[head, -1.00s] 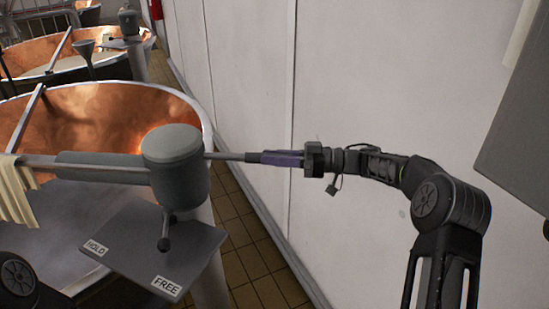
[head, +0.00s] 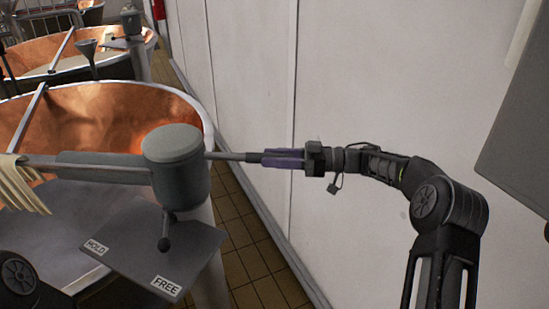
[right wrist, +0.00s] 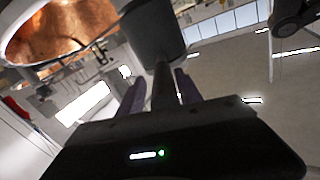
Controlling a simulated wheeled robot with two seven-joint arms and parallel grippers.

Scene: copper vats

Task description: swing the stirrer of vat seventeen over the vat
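A grey stirrer head (head: 176,168) sits on a post at the near copper vat's (head: 120,112) right rim. Its grey arm (head: 100,168) reaches left across the vat in the picture, and a thin bar (head: 232,156) sticks out to the right. My right gripper (head: 270,158) is at this bar's end, purple fingers on either side. In the right wrist view the bar (right wrist: 163,88) runs between the fingers, with a gap showing on the left. A ball-ended lever (head: 164,243) hangs above a plate marked HOLD and FREE. No vat number is readable. My left gripper is out of view.
Pale strips (head: 22,185) hang over the stirrer arm at left. More copper vats (head: 105,50) stand behind. A white wall (head: 370,90) runs along the right, with tiled floor (head: 245,245) between it and the vats. A grey panel (head: 520,130) is at far right.

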